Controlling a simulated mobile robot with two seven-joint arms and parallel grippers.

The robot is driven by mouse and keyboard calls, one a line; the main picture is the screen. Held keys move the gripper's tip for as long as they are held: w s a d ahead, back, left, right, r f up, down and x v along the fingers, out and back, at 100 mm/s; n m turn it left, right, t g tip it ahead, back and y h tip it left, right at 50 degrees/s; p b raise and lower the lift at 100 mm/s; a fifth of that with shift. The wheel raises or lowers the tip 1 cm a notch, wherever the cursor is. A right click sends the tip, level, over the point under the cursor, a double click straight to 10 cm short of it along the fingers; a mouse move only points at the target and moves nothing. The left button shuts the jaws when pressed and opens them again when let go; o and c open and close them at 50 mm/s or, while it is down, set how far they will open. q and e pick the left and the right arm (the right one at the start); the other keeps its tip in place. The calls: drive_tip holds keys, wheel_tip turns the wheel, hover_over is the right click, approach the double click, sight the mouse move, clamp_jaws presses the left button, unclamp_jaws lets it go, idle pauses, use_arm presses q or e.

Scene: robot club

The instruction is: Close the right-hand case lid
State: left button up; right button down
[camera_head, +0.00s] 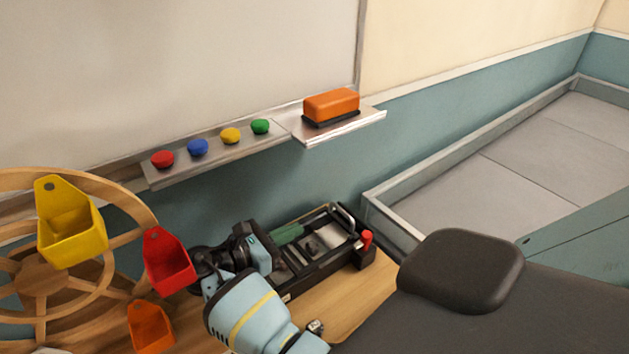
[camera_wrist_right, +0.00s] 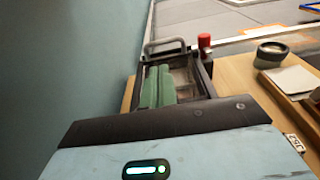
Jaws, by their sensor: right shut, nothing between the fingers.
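An open black case (camera_head: 330,262) lies on the wooden table, with green and grey items inside and a grey handle at its far end. The case also shows in the right wrist view (camera_wrist_right: 205,78), beyond my wrist housing. I cannot clearly make out its lid. My right gripper (camera_head: 270,256) is shut and empty at the near left end of the case. My own wrist covers that end, and I cannot tell whether the fingers touch the case. My left gripper is out of view.
A red knob (camera_head: 367,238) stands by the case's right end. A wooden wheel with coloured buckets (camera_head: 75,240) is at left. A dark rounded pad (camera_head: 460,270) is at right. A tray ledge (camera_head: 215,150) with magnets and an orange eraser (camera_head: 331,104) runs above.

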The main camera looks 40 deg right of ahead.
sight(339, 211)
drive_tip(key=shift+s+d, duration=0.15)
drive_tip(key=shift+s, duration=0.2)
drive_tip(key=shift+d, duration=0.4)
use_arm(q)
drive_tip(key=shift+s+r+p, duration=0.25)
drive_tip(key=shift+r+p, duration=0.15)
use_arm(e)
drive_tip(key=d, duration=0.6)
drive_tip(key=d+f, duration=0.1)
drive_tip(key=d, duration=0.1)
drive_tip(key=shift+s+d, duration=0.4)
